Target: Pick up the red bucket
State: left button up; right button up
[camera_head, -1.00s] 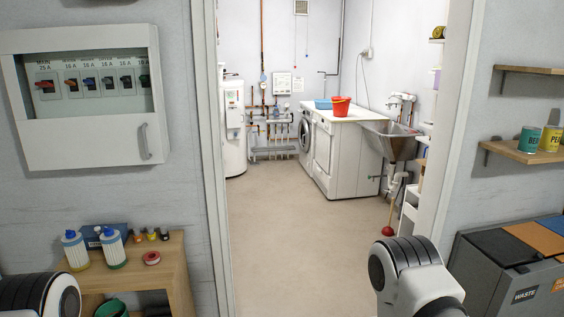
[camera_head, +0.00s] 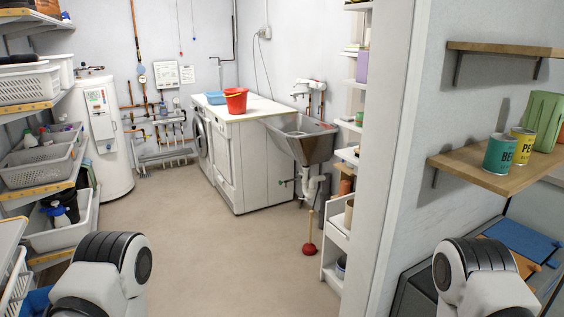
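The red bucket (camera_head: 236,101) stands upright on the white top of the washing machines (camera_head: 250,160), across the room. It has a yellow handle resting near its rim. A blue basin (camera_head: 215,98) sits just left of it. Parts of my two arms show at the bottom left and bottom right of the picture, far from the bucket. Neither gripper can be seen.
A grey sink (camera_head: 305,138) adjoins the machines on the right, with a red plunger (camera_head: 309,249) on the floor below. Shelves with white baskets (camera_head: 38,160) line the left. A doorway wall (camera_head: 385,160) stands at right. The middle floor is clear.

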aim_at(236, 98)
jog(key=i+j+u, duration=0.25)
jog(key=i, duration=0.55)
jog(key=i+j+u, duration=0.1)
jog(key=i+u, duration=0.15)
jog(key=i, duration=0.6)
jog(key=i+u, duration=0.25)
jog(key=i, duration=0.55)
jog(key=i+l+u, duration=0.25)
jog(key=i, duration=0.55)
